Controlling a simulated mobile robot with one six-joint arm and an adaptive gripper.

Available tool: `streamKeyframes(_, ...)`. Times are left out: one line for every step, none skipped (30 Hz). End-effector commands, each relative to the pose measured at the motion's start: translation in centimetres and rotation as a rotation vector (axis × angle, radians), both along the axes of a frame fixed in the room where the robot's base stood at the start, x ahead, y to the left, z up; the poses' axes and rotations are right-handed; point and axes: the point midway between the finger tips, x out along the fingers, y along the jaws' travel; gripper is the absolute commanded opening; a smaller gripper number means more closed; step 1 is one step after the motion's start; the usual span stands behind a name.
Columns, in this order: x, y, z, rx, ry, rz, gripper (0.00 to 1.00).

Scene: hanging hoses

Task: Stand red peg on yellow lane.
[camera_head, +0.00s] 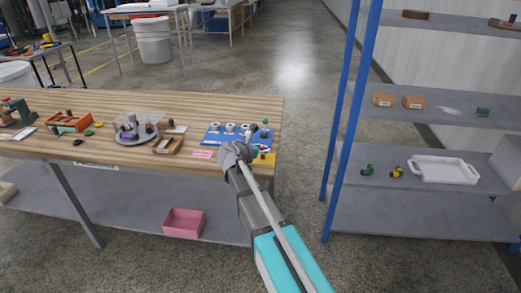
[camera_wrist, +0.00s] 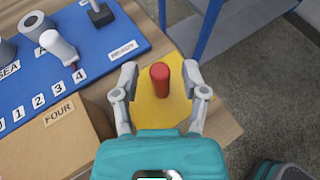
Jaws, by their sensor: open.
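The red peg (camera_wrist: 160,78) stands upright on the yellow lane (camera_wrist: 163,108) in the wrist view. My gripper (camera_wrist: 163,88) is open, with one finger on each side of the peg and a visible gap to both. In the head view my gripper (camera_head: 252,152) is over the right end of the wooden table, and the yellow lane (camera_head: 268,159) shows just past it. The peg cannot be made out clearly there.
A blue board (camera_wrist: 70,60) with numbers and several grey and white cylinders lies left of the lane. A cardboard piece marked FOUR (camera_wrist: 55,135) is near it. A blue-framed shelf (camera_head: 345,120) stands to the right, across a floor gap.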

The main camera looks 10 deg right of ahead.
Motion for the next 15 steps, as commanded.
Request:
streamKeyframes(0.0, 0.0, 0.0, 0.0, 0.0, 0.0, 0.57)
streamKeyframes(0.0, 0.0, 0.0, 0.0, 0.0, 0.0, 0.57)
streamKeyframes(0.0, 0.0, 0.0, 0.0, 0.0, 0.0, 0.57)
streamKeyframes(0.0, 0.0, 0.0, 0.0, 0.0, 0.0, 0.57)
streamKeyframes(0.0, 0.0, 0.1, 0.0, 0.0, 0.0, 0.57)
streamKeyframes(0.0, 0.0, 0.2, 0.0, 0.0, 0.0, 0.57)
streamKeyframes(0.0, 0.0, 0.2, 0.0, 0.0, 0.0, 0.57)
streamKeyframes(0.0, 0.0, 0.3, 0.0, 0.0, 0.0, 0.57)
streamKeyframes(0.0, 0.0, 0.4, 0.0, 0.0, 0.0, 0.57)
streamKeyframes(-0.2, 0.2, 0.5, 0.0, 0.0, 0.001, 0.57)
streamKeyframes(-0.4, 0.4, 0.6, 0.0, 0.0, 0.001, 0.57)
streamKeyframes(-0.6, 0.6, 0.8, 0.0, 0.0, 0.001, 0.57)
streamKeyframes(-0.8, 0.8, 0.9, 0.0, 0.0, 0.001, 0.57)
streamKeyframes(-1.0, 1.1, 1.1, 0.0, 0.0, 0.001, 0.57)
streamKeyframes(-1.3, 1.4, 1.3, 0.0, 0.0, 0.001, 0.57)
